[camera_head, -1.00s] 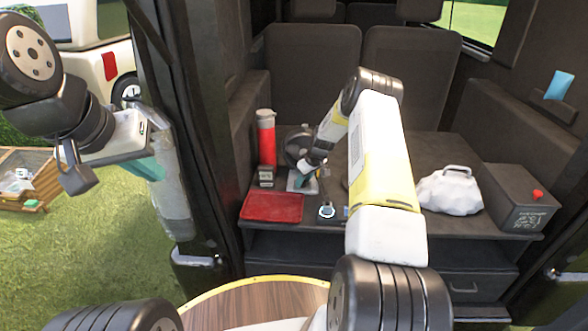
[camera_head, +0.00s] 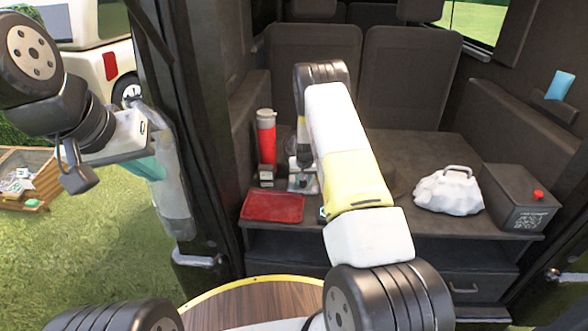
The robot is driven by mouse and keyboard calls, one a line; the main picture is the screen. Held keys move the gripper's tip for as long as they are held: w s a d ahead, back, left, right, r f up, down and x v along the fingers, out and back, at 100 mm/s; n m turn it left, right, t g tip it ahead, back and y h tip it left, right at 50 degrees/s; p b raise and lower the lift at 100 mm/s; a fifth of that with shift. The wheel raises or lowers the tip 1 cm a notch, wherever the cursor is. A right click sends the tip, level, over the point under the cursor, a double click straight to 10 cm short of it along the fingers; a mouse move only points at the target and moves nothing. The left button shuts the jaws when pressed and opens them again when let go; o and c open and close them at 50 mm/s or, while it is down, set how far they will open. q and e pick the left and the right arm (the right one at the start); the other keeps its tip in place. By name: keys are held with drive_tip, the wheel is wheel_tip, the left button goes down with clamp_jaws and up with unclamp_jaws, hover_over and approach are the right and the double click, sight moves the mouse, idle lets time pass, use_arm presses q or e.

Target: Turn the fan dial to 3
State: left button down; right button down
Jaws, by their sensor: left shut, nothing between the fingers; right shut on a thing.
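The fan's pale base (camera_head: 294,186) stands on the dark deck in the vehicle, right of the red bottle. Most of the fan is behind my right arm. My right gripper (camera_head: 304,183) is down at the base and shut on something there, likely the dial. The dial and its numbers are hidden by the gripper, so I cannot read its setting. My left gripper (camera_head: 150,168) hangs outside the vehicle at the left, shut and empty, far from the fan.
A red bottle (camera_head: 266,138) and a small dark box (camera_head: 265,176) stand left of the fan. A red tray (camera_head: 272,207) lies in front. A white bag (camera_head: 449,190) and a dark box with a red knob (camera_head: 519,197) are at the right. Door frames flank the opening.

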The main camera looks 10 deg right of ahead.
drive_tip(key=m, duration=0.1)
drive_tip(key=m+h, duration=0.1)
drive_tip(key=m, duration=0.1)
drive_tip(key=shift+a+m+g, duration=0.2)
drive_tip(key=shift+m+g, duration=0.1)
drive_tip(key=m, duration=0.2)
drive_tip(key=m+h, duration=0.1)
drive_tip(key=shift+w+m+g+h, duration=0.1)
drive_tip(key=shift+m+g+h, duration=0.2)
drive_tip(key=shift+m+g, duration=0.1)
drive_tip(key=m+g, duration=0.1)
drive_tip(key=m, duration=0.3)
drive_tip(key=shift+h, duration=0.4)
drive_tip(key=shift+w+a+m+g, duration=0.1)
drive_tip(key=shift+m+g, duration=0.7)
drive_tip(key=shift+m, duration=0.9)
drive_tip(key=shift+f, duration=0.1)
drive_tip(key=c, duration=1.1)
unclamp_jaws()
